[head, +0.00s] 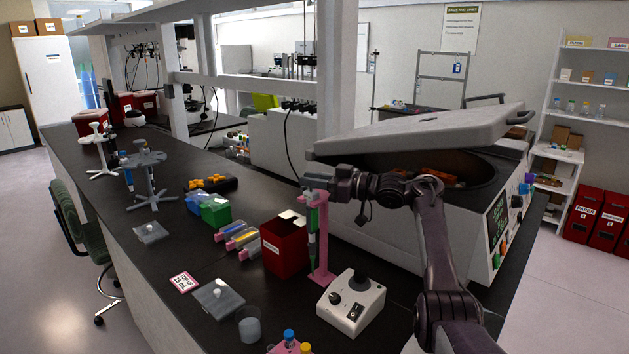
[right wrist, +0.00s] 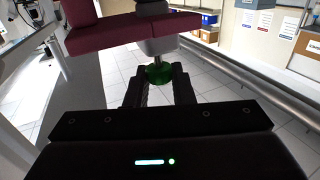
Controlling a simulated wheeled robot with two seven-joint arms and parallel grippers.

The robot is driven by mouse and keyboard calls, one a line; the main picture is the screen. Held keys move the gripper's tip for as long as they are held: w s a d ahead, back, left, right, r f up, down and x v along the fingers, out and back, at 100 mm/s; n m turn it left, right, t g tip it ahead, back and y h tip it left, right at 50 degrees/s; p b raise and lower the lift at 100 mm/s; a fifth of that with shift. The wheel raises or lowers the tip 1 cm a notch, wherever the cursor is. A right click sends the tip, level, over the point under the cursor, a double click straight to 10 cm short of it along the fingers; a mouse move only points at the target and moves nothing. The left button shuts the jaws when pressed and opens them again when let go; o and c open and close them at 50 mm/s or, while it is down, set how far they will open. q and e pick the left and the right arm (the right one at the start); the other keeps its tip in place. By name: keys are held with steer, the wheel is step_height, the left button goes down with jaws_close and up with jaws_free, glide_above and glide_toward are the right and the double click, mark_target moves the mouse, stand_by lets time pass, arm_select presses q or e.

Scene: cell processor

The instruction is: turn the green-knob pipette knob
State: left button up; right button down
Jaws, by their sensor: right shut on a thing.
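The green-knob pipette (head: 312,240) hangs upright in a pink stand (head: 323,250) on the black bench. My right gripper (head: 312,188) reaches in from the right at the top of the pipette. In the right wrist view, the green knob (right wrist: 158,74) sits between the two fingertips of the right gripper (right wrist: 159,82), which are shut on it. The grey upper body of the pipette (right wrist: 160,46) and the pink stand (right wrist: 95,38) show just beyond. In the head view the gripper hides the knob. My left gripper is not in view.
A red bin (head: 285,248) stands just left of the stand, and a white mixer with a black knob (head: 351,305) stands in front. The large open-lidded centrifuge (head: 420,210) is behind and right of my arm. A clear beaker (head: 249,327) is near the front.

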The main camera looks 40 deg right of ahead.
steer(key=shift+a+f, duration=0.1)
steer(key=shift+a, duration=0.05)
steer(key=c, duration=1.7)
jaws_free()
steer(key=o, duration=0.4)
steer(key=shift+w+a, duration=0.2)
steer(key=shift+w, duration=0.15)
steer(key=b+v, duration=0.3)
steer(key=v, duration=0.5)
